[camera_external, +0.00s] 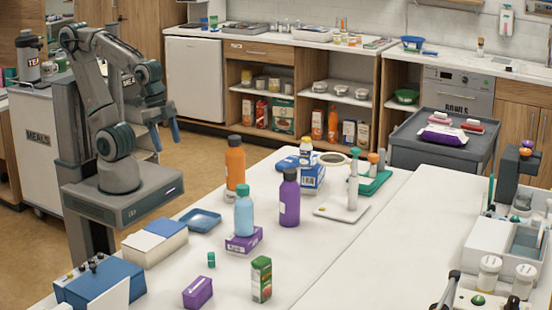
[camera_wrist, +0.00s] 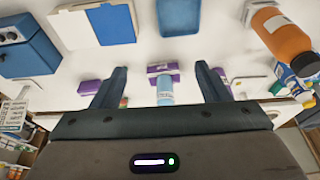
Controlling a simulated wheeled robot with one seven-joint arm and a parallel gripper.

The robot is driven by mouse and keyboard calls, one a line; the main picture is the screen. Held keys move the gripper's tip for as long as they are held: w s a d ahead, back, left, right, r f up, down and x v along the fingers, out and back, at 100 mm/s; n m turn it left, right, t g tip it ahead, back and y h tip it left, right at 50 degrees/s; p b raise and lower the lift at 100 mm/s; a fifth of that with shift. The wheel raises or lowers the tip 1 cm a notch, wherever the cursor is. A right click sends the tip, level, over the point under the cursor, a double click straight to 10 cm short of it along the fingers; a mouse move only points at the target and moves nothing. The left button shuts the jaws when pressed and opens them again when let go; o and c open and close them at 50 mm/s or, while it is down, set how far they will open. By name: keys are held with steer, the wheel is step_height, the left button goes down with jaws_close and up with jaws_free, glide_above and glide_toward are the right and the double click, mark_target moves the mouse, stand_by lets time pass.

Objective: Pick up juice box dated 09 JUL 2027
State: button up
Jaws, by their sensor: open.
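A small upright green and red carton (camera_external: 261,279), which looks like a juice box, stands near the front of the white table in the external view. Any date on it is too small to read. My gripper (camera_external: 165,133) is open and empty, raised beyond the table's left edge and well apart from the carton. In the wrist view my gripper (camera_wrist: 160,84) has its two fingers spread wide, with nothing between them in grasp. A small red and green patch (camera_wrist: 124,102) beside the left finger may be the carton; I cannot tell.
A light blue bottle (camera_external: 244,211), purple boxes (camera_external: 197,292), an orange bottle (camera_external: 235,164) and a purple bottle (camera_external: 289,199) stand around the table (camera_external: 330,237). A blue tray (camera_external: 200,220) and a blue-lidded box (camera_external: 155,242) lie left. Table right of the carton is clear.

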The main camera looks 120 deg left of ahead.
steer(key=m+t+b, duration=0.1)
steer(key=m+b, duration=0.1)
glide_above(259, 259)
steer(key=s, duration=0.4)
step_height(259, 259, down, 8)
steer(key=f, duration=0.1)
steer(key=shift+h, duration=0.3)
steer(key=p+x, duration=0.1)
steer(key=x, duration=0.6)
steer(key=shift+w+a, duration=0.25)
steer(key=shift+p+x, duration=1.15)
steer(key=shift+x, duration=1.55)
steer(key=shift+s+d, duration=0.1)
steer(key=shift+d, duration=0.1)
steer(key=c, duration=1.2)
